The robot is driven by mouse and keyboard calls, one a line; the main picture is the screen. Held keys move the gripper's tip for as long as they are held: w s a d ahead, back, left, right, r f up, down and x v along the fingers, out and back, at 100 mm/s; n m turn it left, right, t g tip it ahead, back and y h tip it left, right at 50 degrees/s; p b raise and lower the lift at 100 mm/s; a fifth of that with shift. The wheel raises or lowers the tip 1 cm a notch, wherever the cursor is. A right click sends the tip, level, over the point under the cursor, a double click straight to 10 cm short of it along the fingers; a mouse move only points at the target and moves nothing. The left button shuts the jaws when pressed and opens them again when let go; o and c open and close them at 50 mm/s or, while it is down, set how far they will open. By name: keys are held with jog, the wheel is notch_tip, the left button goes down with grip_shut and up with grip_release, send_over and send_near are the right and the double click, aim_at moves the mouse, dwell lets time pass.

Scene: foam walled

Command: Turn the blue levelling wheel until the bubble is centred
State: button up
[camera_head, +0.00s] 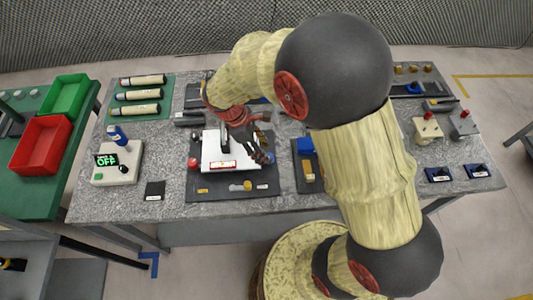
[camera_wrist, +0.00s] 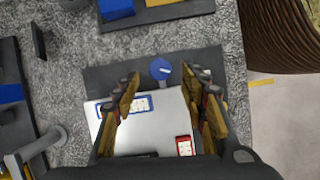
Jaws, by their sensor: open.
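The blue levelling wheel (camera_wrist: 160,69) shows in the wrist view, with a pale mark on its top. It sits at the edge of a white plate (camera_wrist: 170,103) on a dark mat. My gripper (camera_wrist: 163,76) is open, with its fingertips on either side of the wheel and a gap on both sides. In the head view my gripper (camera_head: 262,150) is over the right side of the white plate (camera_head: 213,150) and hides the wheel. A blue-framed panel (camera_wrist: 141,105) and a red-framed label (camera_wrist: 184,146) lie on the plate. I cannot make out the bubble.
A red knob (camera_head: 193,163) stands left of the plate. A dark mat with blue and yellow blocks (camera_head: 308,174) lies to the right. A control box reading OFF (camera_head: 118,162) stands at the left. Small parts lie on the dark mat's front (camera_head: 225,194).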

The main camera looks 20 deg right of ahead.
jog(key=v, duration=0.8)
jog(key=shift+r, duration=0.15)
jog(key=f+n+p, duration=0.1)
jog(key=n, duration=0.1)
jog(key=s+d+f+n+t+p, duration=0.1)
jog(key=n+p, duration=0.1)
jog(key=s+f+n+t+p, duration=0.1)
jog(key=f+p, duration=0.1)
jog(key=shift+s+d+f+n, duration=0.1)
jog(key=shift+s+d+n, duration=0.1)
jog(key=shift+n, duration=0.2)
jog(key=b+x, duration=0.1)
jog(key=x, duration=0.4)
jog(key=shift+d+f, duration=0.2)
jog(key=shift+f, duration=0.1)
jog(key=shift+w+d+f, duration=0.1)
jog(key=shift+d+f, duration=0.2)
jog(key=shift+f, duration=0.35)
jog(key=shift+c, duration=0.2)
